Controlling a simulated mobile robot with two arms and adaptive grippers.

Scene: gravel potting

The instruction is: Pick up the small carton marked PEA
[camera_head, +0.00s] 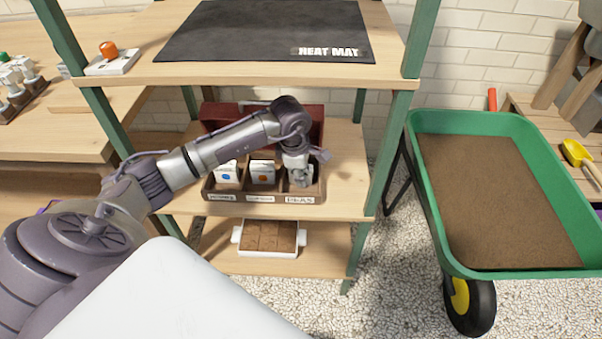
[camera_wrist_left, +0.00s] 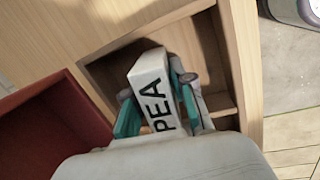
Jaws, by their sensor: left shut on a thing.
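The small white carton marked PEA (camera_wrist_left: 152,90) is between the teal fingers of my left gripper (camera_wrist_left: 155,105) in the left wrist view. The gripper is shut on it. The carton is in or just over a wooden compartment; I cannot tell whether it touches the bottom. In the head view my left gripper (camera_head: 300,177) points down into the right compartment of the wooden seed box (camera_head: 250,197), above the PEAS label, and mostly hides the carton. My right gripper is not in view.
A carton with a blue dot (camera_head: 227,173) and one with an orange dot (camera_head: 262,172) fill the other compartments. A red box (camera_head: 222,112) stands behind. The heat mat shelf (camera_head: 250,75) lies above. A green wheelbarrow (camera_head: 412,140) stands right.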

